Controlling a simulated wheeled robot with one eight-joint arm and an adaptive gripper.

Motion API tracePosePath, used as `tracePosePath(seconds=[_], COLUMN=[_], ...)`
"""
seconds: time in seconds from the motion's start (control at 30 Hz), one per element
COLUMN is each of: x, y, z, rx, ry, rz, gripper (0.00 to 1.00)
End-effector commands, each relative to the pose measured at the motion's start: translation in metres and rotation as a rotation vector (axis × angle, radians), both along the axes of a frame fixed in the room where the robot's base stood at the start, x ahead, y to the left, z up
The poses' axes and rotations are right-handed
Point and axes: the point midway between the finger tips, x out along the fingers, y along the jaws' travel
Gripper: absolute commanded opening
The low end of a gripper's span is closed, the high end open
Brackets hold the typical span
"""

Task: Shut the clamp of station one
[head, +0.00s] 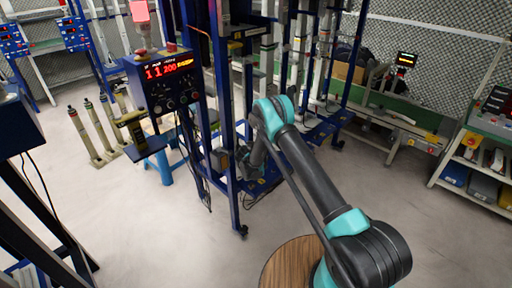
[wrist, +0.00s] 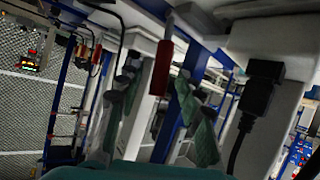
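A red grip on a thin metal rod (wrist: 162,68) hangs in the upper middle of the wrist view. It looks like a clamp handle, but I cannot tell which station it belongs to. My gripper (wrist: 157,82) shows there as two grey-green fingers spread apart, with the red grip appearing between their tips. No contact is visible. In the head view my arm reaches into the blue station frame (head: 224,105), where posts and the arm hide the gripper's end. The clamp cannot be made out there.
A control box with a red display (head: 168,72) is on the station's left. A blue stool (head: 170,165) stands below it. A black plug with a cable (wrist: 256,92) is right of the fingers. A shelf cart (head: 480,165) stands far right.

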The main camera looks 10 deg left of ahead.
Motion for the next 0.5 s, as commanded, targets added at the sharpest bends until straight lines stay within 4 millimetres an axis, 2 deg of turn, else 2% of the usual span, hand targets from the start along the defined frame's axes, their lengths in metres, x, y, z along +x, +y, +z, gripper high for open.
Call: tracePosePath(seconds=[0.33, 0.5], x=[-0.046, -0.061], y=[0.008, 0.010], z=[0.022, 0.030], rx=[0.000, -0.001], ry=[0.000, -0.001], rz=[0.002, 0.001], gripper=[0.37, 0.37])
